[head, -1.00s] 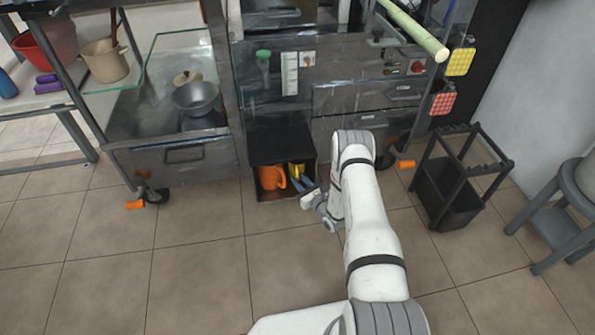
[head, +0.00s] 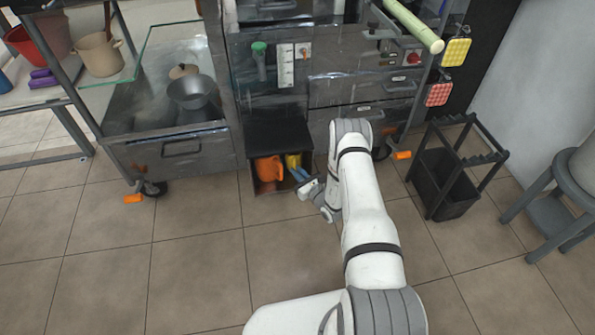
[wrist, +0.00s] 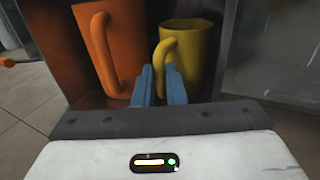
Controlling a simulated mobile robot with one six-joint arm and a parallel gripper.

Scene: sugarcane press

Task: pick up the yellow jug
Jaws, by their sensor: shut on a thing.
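The yellow jug (wrist: 201,52) stands in an open low compartment, to the right of an orange jug (wrist: 120,45). In the head view the yellow jug (head: 293,161) shows only partly, at the compartment's right side. My gripper (wrist: 160,80) has its two blue fingers closed on the lower part of the yellow jug's handle, which faces me. In the head view my gripper (head: 299,173) reaches into the compartment from the front right. The jug's underside is hidden behind the fingers and my wrist.
The open compartment (head: 243,176) has walls close around both jugs, and the orange jug (head: 267,170) is near on the left. A black rack (head: 450,185) and a grey stool (head: 550,205) stand at right. The tiled floor in front is clear.

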